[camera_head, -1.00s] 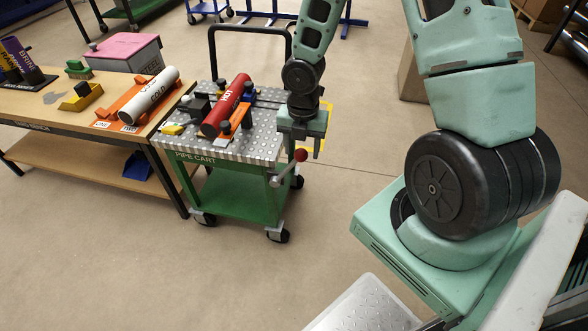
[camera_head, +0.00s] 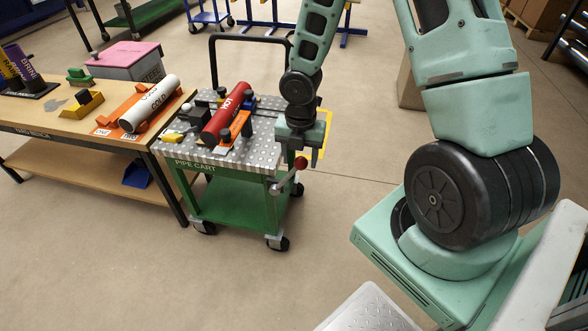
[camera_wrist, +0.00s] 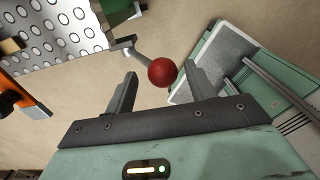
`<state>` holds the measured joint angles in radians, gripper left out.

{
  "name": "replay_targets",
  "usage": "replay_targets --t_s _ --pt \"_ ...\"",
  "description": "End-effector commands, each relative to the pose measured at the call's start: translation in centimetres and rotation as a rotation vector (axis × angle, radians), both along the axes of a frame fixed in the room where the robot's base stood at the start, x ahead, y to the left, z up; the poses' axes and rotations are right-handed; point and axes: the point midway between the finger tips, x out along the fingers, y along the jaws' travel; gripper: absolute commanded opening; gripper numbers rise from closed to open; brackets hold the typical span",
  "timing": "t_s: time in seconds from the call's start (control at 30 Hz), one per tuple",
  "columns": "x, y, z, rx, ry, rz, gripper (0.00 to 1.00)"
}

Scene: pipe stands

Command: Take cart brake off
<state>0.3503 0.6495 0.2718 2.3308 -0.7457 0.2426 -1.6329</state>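The green pipe cart (camera_head: 235,205) stands beside the wooden bench, with a perforated metal top. Its brake lever (camera_head: 284,182) is on the right front side and ends in a red ball knob (camera_head: 301,162). In the wrist view the red knob (camera_wrist: 162,72) lies between and just beyond the fingertips, with its grey rod running up-left to the cart. My gripper (camera_wrist: 160,82) is open, with nothing between its fingers touching the knob that I can see. In the head view my gripper (camera_head: 301,158) points down at the cart's right edge, right by the knob.
A red pipe (camera_head: 226,112) marked HOT lies on an orange holder on the cart top, with clamps around it. The bench (camera_head: 60,125) at left holds a white pipe (camera_head: 150,102) and a pink-lidded box (camera_head: 125,60).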

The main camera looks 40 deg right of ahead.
Motion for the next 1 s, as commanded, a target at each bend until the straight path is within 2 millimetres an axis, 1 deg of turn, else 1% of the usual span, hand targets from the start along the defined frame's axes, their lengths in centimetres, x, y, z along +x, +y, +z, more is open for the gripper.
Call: replay_targets --t_s 0.2,0.33,1.0 --pt "0.0 0.0 0.0 0.001 -0.001 0.001 0.55" --pt "0.0 0.0 0.5 0.001 -0.001 0.001 0.55" --pt "0.0 0.0 5.2 0.000 0.000 0.002 0.55"
